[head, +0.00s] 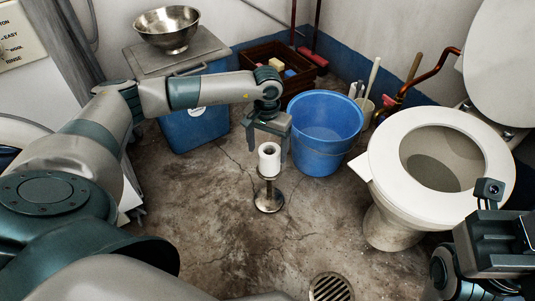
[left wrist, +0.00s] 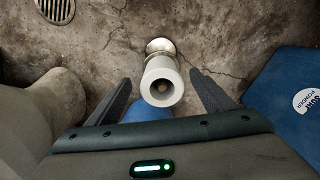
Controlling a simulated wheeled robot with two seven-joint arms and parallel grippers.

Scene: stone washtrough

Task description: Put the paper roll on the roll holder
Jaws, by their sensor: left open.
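The white paper roll (head: 269,162) stands upright at the top of the metal roll holder (head: 268,198), whose stem and round base show below it. In the left wrist view the roll (left wrist: 161,97) is seen end-on, with the holder's base (left wrist: 160,46) beyond it. My left gripper (head: 267,150) is open above and around the roll. In the left wrist view its fingers (left wrist: 161,80) stand apart on both sides, with gaps to the roll. Part of my right gripper (head: 488,235) shows at the right edge; its fingers cannot be made out.
A blue bucket (head: 324,125) stands close behind the holder on the right. The toilet (head: 390,170) is farther right. A blue bin (head: 190,128) with a metal bowl (head: 168,32) on its lid is at back left. A floor drain (head: 330,288) lies in front; the floor around the holder is clear.

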